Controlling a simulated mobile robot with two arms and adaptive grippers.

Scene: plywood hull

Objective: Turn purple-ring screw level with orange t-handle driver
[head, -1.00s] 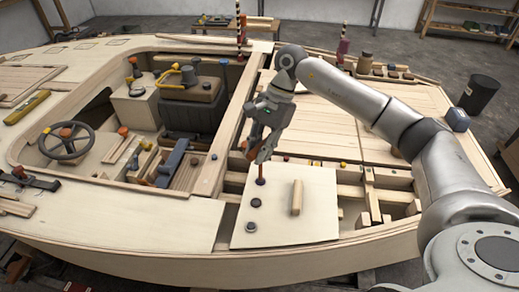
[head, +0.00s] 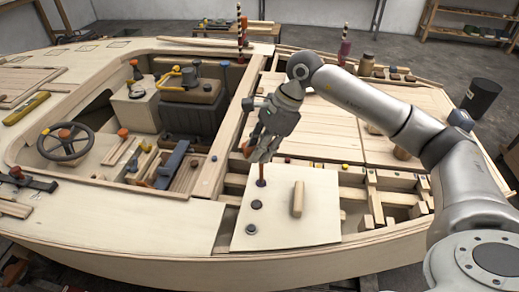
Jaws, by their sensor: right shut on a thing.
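My right gripper (head: 262,153) is shut on the orange t-handle driver (head: 261,170) above the pale hatch panel (head: 284,228). Part of the orange handle shows beside the fingers. The driver's shaft points down and its lower end is at the screw position near the panel's far left corner. Two other dark screw heads show on the panel, a middle one (head: 257,204) and a near one (head: 251,229). My left gripper is not in view.
A wooden bar handle (head: 298,199) stands up from the panel, right of the screws. Open framing (head: 385,200) lies to the right. The cockpit with a steering wheel (head: 65,143) and a dark seat (head: 190,105) is to the left.

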